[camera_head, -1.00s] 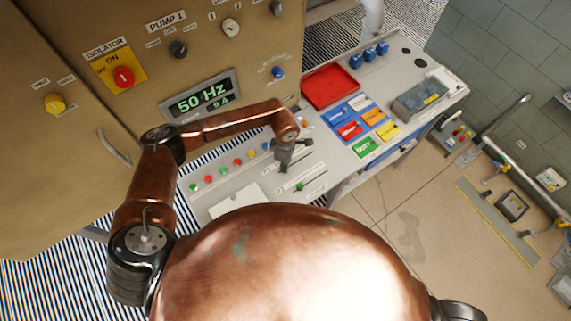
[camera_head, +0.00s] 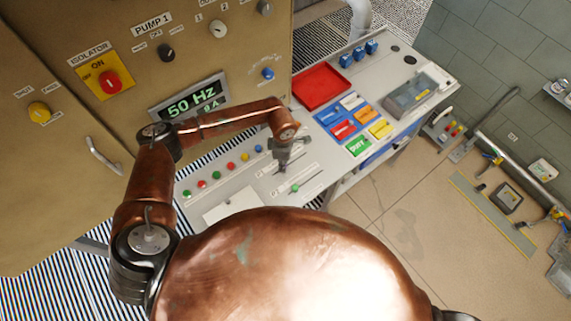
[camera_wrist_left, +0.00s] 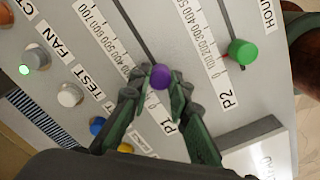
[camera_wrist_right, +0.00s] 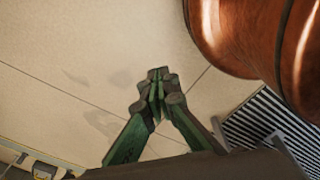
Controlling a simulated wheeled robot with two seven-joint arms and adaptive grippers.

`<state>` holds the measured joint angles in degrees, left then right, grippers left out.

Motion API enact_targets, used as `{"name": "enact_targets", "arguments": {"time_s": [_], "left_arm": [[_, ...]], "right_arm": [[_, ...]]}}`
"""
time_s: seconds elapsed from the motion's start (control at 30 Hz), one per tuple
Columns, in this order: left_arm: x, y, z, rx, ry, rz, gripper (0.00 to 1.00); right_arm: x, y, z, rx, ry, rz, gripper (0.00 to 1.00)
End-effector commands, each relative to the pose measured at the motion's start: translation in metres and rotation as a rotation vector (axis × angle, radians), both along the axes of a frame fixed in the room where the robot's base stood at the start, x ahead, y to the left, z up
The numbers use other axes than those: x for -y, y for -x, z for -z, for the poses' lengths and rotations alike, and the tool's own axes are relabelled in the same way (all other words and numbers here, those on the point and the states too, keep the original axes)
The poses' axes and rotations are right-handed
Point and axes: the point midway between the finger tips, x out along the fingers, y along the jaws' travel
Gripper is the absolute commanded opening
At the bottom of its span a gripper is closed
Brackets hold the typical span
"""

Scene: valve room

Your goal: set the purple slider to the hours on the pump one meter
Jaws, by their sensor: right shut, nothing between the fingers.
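The purple slider knob (camera_wrist_left: 160,77) sits in the P1 track, near the P1-label end of its printed scale, in the left wrist view. My left gripper (camera_wrist_left: 159,84) has a finger on either side of the knob, close against it; whether they press on it is unclear. In the head view, my left gripper (camera_head: 284,163) is down over the slider panel (camera_head: 234,184) and mostly hides the knob. An hours label (camera_wrist_left: 267,14) is cut off by the picture edge; I cannot read any hours value. My right gripper (camera_wrist_right: 158,82) is shut and empty above the floor.
A green slider knob (camera_wrist_left: 241,52) stands in the P2 track beside the purple one. Coloured buttons (camera_head: 230,167) line the panel. The pump cabinet display (camera_head: 192,100) reads 50 Hz and 9 A. A red tray (camera_head: 321,87) and coloured tags (camera_head: 353,122) lie farther right.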

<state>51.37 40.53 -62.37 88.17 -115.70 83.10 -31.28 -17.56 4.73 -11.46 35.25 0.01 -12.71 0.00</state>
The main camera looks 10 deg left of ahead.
Motion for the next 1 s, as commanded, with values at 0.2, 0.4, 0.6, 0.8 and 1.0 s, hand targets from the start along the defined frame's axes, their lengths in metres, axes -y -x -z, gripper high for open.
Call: {"name": "enact_targets", "arguments": {"time_s": [0.2,0.4,0.6,0.8,1.0], "left_arm": [[0.001,0.001,0.001,-0.004,0.000,0.001,0.32],[0.001,0.001,0.001,-0.002,0.000,0.002,0.36],[0.001,0.000,-0.004,-0.001,0.000,0.002,0.36],[0.001,-0.001,-0.034,0.002,0.000,0.002,0.36],[0.001,-0.001,-0.077,0.002,0.001,0.002,0.36]], "right_arm": [[-0.003,-0.015,-0.001,0.020,-0.004,-0.003,0.00],[-0.005,-0.016,-0.001,0.021,-0.006,-0.002,0.00],[-0.002,-0.009,0.000,0.012,-0.002,-0.001,0.00],[-0.002,-0.009,0.000,0.013,-0.003,-0.002,0.00],[-0.003,-0.010,0.000,0.013,-0.004,-0.002,0.00]]}}
